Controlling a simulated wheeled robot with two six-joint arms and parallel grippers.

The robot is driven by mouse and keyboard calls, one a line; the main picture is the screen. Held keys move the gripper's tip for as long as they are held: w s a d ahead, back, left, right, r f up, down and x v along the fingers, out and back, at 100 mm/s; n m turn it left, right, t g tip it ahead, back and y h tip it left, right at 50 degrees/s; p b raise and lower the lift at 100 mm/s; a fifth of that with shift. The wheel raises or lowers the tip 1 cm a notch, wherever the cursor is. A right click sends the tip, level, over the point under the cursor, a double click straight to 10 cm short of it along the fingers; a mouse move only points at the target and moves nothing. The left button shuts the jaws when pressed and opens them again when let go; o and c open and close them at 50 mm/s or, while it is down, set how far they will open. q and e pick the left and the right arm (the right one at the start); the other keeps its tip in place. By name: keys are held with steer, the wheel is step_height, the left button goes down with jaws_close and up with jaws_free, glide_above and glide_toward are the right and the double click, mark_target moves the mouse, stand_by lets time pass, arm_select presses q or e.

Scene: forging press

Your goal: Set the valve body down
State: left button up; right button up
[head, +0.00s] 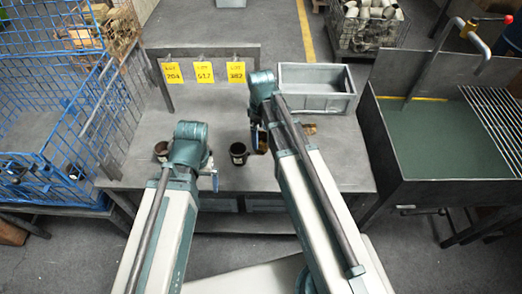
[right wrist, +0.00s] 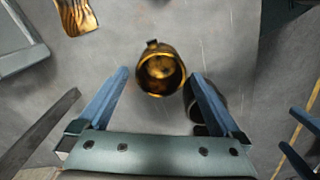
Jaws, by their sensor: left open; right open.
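A brass valve body (right wrist: 161,72), round with an open hollow end, shows between the fingertips of my right gripper (right wrist: 157,78) in the right wrist view. The fingers are open, with a gap on both sides of it. In the head view the valve body (head: 262,142) is partly hidden by my right gripper (head: 256,136), over the middle of the grey bench (head: 290,178). I cannot tell whether it touches the bench. My left gripper (head: 213,178) is open and empty over the left part of the bench, mostly hidden by its own wrist.
A dark cup (head: 238,154) stands between my grippers, and a brown one (head: 161,151) at the left. Another brass piece (head: 309,129) lies before the grey tray (head: 315,88). Yellow lot cards (head: 205,73) line the back. A blue wire cage (head: 60,130) stands left, a green-bottomed basin (head: 440,140) right.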

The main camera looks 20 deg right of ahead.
steer(key=shift+f+b, duration=2.6)
steer(key=shift+f, duration=0.15)
steer(key=shift+r, duration=0.1)
jaws_close()
